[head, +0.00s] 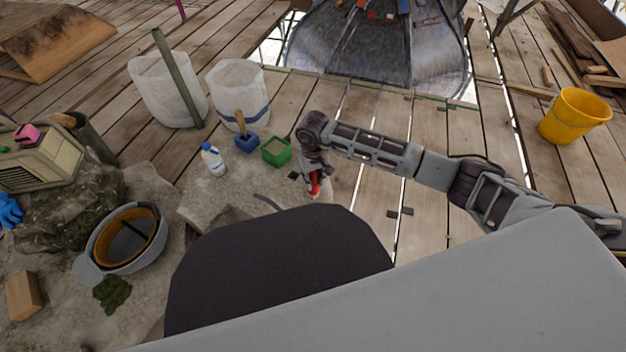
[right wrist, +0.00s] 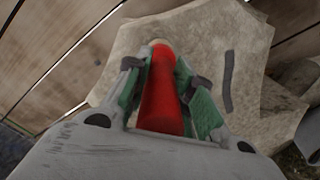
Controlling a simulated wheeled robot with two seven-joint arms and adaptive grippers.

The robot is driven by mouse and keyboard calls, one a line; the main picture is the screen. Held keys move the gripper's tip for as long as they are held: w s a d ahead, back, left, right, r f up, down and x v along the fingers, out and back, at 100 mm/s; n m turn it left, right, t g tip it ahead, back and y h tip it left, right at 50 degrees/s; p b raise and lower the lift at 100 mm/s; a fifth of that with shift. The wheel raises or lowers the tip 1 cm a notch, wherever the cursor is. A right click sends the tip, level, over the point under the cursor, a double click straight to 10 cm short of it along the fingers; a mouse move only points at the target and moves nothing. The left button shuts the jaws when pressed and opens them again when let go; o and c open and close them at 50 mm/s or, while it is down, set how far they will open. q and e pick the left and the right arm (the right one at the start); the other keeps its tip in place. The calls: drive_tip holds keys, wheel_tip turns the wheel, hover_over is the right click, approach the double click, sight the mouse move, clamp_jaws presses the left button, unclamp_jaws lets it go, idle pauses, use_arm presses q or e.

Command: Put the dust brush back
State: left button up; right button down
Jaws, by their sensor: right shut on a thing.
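My right gripper (head: 312,177) is shut on a red rounded thing (right wrist: 160,95). In the right wrist view the red thing lies between the green-padded fingers, with a pale end at the top. It is held over or at the right edge of the pale stone slab (head: 215,207); I cannot tell whether it touches. I cannot tell whether it is the dust brush. A wooden-handled thing (head: 241,121), possibly a brush, stands upright in a blue holder (head: 247,143) at the slab's back edge. A green open box (head: 276,151) sits between that holder and my gripper. My left gripper is not in view.
A white bottle (head: 213,160) with a blue cap stands on the slab. A dark curved strip (head: 267,202) lies near the gripper. Two white bins (head: 168,92) stand behind. A bucket (head: 127,240) is at left, a yellow bucket (head: 575,116) at right. Plank floor around is mostly clear.

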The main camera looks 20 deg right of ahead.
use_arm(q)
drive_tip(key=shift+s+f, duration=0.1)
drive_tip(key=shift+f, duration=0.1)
use_arm(e)
drive_tip(key=shift+f, duration=0.15)
drive_tip(key=c, duration=1.2)
unclamp_jaws()
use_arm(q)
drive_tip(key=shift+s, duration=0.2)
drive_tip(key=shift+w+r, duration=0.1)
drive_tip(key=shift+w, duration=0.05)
use_arm(e)
drive_tip(key=shift+r, duration=0.65)
wheel_tip(320, 180, up, 9)
drive_tip(key=p, duration=0.4)
drive_tip(key=shift+r, duration=0.75)
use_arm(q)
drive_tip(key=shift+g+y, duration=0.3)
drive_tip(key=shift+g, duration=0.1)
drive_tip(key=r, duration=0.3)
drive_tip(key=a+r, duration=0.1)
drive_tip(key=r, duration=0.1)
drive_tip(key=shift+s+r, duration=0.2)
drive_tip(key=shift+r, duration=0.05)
use_arm(e)
drive_tip(key=shift+r, duration=0.2)
